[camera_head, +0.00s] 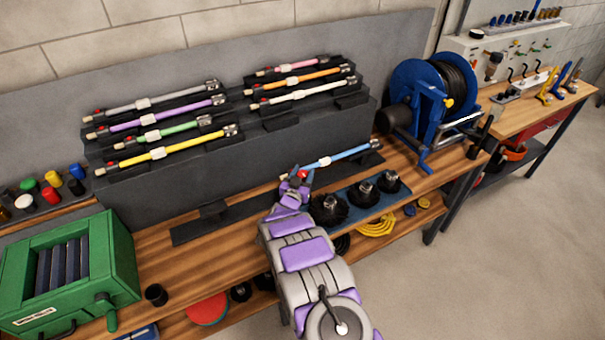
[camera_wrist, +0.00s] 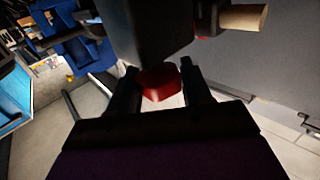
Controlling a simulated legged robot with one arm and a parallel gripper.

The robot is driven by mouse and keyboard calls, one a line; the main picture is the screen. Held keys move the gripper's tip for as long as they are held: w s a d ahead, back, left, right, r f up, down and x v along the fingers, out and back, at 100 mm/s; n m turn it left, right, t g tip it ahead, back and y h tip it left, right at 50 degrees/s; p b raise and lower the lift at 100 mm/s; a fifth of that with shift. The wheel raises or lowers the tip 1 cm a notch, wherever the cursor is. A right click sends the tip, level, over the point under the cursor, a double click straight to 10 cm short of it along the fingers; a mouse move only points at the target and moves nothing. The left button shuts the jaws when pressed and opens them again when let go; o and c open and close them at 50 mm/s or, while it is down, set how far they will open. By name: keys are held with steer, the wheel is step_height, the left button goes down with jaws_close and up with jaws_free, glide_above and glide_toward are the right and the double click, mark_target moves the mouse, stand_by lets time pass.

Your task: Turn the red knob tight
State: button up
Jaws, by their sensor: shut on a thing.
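The red knob (camera_head: 303,174) is at the left end of a blue rod (camera_head: 345,157) lying on a dark holder at the front of the bench. In the wrist view the red knob (camera_wrist: 160,83) sits between the two dark fingers. My gripper (camera_head: 297,174) is shut on the knob; it also shows in the wrist view (camera_wrist: 158,90). A dark block covers the part above the knob in the wrist view. How tight the knob is cannot be told.
Several coloured rods lie on a stepped dark rack (camera_head: 200,165) behind. Black round brushes (camera_head: 329,209) sit on a blue mat just right of my arm. A blue hose reel (camera_head: 425,100) stands at the right, a green box (camera_head: 70,270) at the left.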

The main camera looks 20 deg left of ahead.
steer(key=shift+a, duration=0.1)
steer(key=o, duration=0.9)
steer(key=shift+o, duration=0.2)
steer(key=shift+s, duration=0.1)
steer(key=s+d+p, duration=0.1)
steer(key=s+p, duration=0.1)
steer(key=s, duration=1.5)
